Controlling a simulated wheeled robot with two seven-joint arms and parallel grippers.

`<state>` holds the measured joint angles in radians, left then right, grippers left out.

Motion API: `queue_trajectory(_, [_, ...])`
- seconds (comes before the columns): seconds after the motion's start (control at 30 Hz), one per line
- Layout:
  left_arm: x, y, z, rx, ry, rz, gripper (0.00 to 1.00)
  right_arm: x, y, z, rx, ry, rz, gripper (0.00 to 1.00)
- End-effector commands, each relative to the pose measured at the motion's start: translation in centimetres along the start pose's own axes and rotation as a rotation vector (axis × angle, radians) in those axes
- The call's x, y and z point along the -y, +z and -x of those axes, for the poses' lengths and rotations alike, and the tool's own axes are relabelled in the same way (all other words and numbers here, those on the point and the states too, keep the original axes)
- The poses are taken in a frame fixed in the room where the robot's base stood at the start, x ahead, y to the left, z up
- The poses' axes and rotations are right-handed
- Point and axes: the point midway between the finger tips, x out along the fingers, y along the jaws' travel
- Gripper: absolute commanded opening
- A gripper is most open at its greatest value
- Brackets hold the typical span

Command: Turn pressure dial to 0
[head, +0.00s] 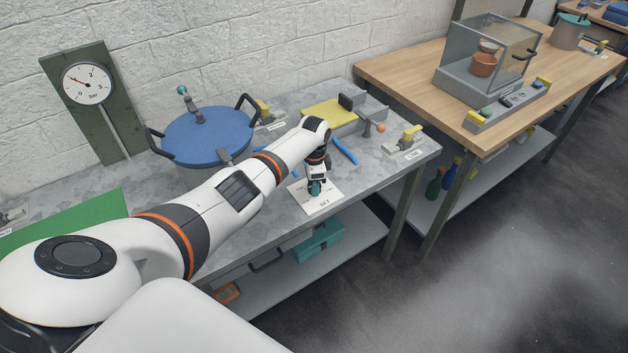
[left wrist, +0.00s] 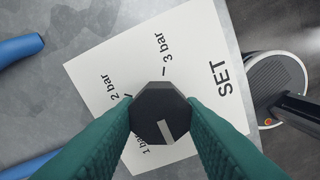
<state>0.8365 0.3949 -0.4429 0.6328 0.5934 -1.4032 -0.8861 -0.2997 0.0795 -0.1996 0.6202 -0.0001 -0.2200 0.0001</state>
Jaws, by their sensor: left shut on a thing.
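The pressure dial (left wrist: 152,104) is a black, many-sided knob with a grey pointer stripe on top. It sits on a white plate (left wrist: 198,45) marked 1 bar, 2 bar, 3 bar and SET. The stripe points down and slightly right in the left wrist view, away from the visible bar marks; no 0 mark shows. My left gripper (head: 315,188) is shut on the dial, one green fingertip on each side. In the head view the gripper hides the dial; the plate (head: 325,203) shows at the bench's front edge. My right gripper is not in view.
A gauge marked bar (head: 87,84) stands on a green board at the left; its exact reading is too small to tell. A blue-lidded pot (head: 208,134) stands behind my left arm. A blue-handled tool (head: 344,150) lies near the gripper. A wooden table (head: 410,70) stands right.

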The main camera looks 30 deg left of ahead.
Motion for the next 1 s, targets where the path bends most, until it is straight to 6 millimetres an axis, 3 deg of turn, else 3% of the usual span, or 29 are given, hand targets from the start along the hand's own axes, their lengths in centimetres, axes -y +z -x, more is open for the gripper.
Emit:
queue_trajectory(0.5, [-0.1,0.0,0.3,0.002,0.003,0.421,0.12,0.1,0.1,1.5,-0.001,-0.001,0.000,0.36])
queue_trajectory(1.0, [-0.1,0.0,0.2,0.002,0.004,0.562,0.12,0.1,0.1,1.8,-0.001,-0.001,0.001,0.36])
